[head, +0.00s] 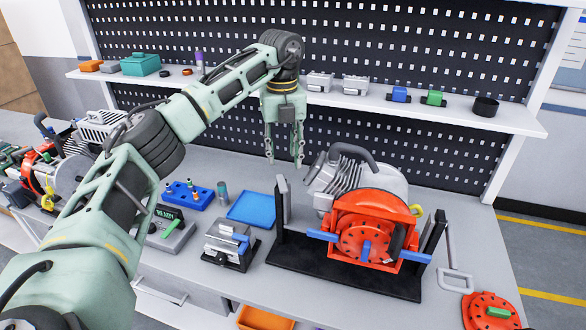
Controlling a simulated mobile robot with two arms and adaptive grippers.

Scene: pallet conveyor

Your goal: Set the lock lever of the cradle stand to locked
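The cradle stand (340,279) has a black base and upright posts at its left and right ends. It stands on the grey bench right of centre and carries a red and grey machine (345,215). Blue bars show at the machine's left (321,235) and right (414,257) sides, near the posts. I cannot tell which part is the lock lever or how it is set. My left gripper (284,163) points down above the bench, behind and above the left post (283,200). Its fingers are apart with nothing between them. My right gripper is not in view.
A blue tray (251,209), a grey fixture (228,243) and a blue holder (187,196) lie left of the stand. A red disc (489,311) and a grey handle-shaped tool (454,277) lie at right. A shelf (430,113) and black pegboard stand behind.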

